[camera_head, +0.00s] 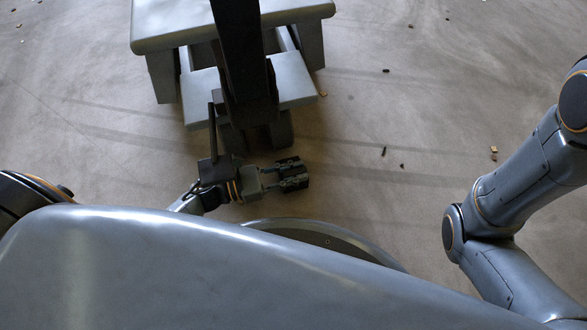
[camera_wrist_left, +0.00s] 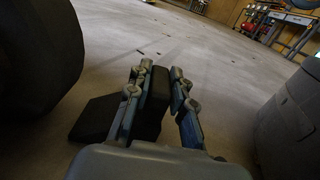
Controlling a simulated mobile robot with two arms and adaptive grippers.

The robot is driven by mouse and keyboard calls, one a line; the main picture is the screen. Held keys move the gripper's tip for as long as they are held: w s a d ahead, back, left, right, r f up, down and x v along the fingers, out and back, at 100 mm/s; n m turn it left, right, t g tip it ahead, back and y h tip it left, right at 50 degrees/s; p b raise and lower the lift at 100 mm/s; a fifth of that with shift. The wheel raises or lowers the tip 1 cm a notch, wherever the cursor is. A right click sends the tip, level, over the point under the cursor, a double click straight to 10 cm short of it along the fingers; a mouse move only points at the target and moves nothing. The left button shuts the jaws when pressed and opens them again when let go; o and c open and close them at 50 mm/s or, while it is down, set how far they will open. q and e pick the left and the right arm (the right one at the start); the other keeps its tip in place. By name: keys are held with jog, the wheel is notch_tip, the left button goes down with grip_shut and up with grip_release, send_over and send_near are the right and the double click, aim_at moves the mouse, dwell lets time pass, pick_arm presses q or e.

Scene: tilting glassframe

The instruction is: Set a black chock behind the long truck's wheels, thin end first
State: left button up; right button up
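The truck (camera_head: 165,25) is a blue-grey bed with a dark upright beam, at the top of the head view. Its dark wheels (camera_head: 281,130) sit low under it. A large black wheel (camera_wrist_left: 38,55) fills the left of the left wrist view. My left gripper (camera_head: 290,173) is low, just below and right of the truck's wheels. In the left wrist view its fingers (camera_wrist_left: 160,80) close on both sides of a black chock (camera_wrist_left: 95,117), whose flat, sloping part sticks out to the left, toward the wheel, apart from it. My right gripper is out of view.
My right arm stands at the right of the head view. The concrete floor (camera_head: 420,110) right of the truck is open, with a few small scraps. A grey block-like body (camera_wrist_left: 289,120) stands close on the right in the left wrist view.

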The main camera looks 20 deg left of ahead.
pick_arm(q)
jog(key=o, duration=0.3)
jog(key=shift+r, duration=0.15)
jog(key=shift+s+a+r+p, duration=0.1)
jog(key=shift+s+a+p, duration=0.1)
jog(key=shift+p, duration=0.15)
jog(key=p+v, duration=0.3)
jog(key=v, duration=0.8)
jog(key=shift+s+a+p, duration=0.15)
jog(key=shift+a+p, duration=0.05)
jog(key=shift+p, duration=0.1)
